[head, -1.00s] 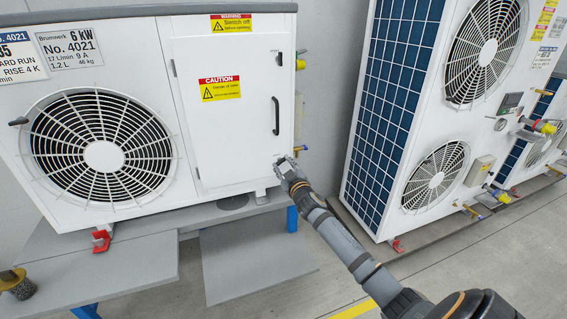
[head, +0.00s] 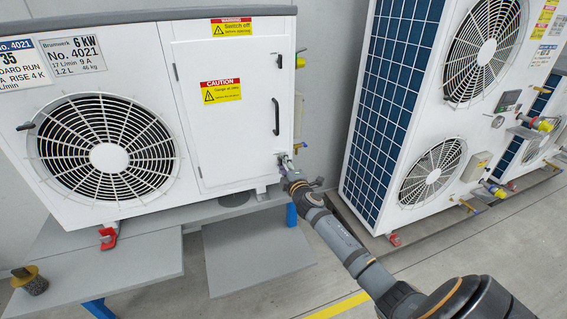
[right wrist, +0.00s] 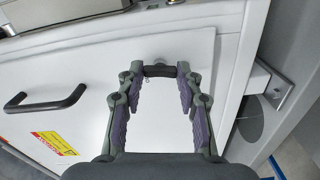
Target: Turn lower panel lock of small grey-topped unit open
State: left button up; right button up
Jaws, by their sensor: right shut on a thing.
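The small grey-topped unit (head: 185,100) is white and stands at the left in the head view. Its panel (head: 235,140) is closed flat, with a black upright handle (head: 276,116); the handle also shows in the right wrist view (right wrist: 45,98). The upper lock (head: 279,61) is a small dark piece on the panel's right edge. The lower panel lock (right wrist: 160,71) is a short dark bar between my right fingertips, roughly in line with the handle. My right gripper (head: 285,163) is shut on this bar at the panel's lower right corner. My left gripper is not in view.
A grey bench (head: 140,255) lies below the unit. A larger white unit (head: 420,140) stands to the right, with a floor gap between.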

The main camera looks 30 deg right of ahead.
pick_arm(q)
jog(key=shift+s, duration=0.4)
pick_arm(e)
jog(key=shift+n, duration=0.8)
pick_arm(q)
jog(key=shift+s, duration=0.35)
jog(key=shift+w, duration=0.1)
pick_arm(e)
jog(key=o, duration=1.1)
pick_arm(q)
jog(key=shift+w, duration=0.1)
pick_arm(e)
jog(key=shift+o, duration=0.2)
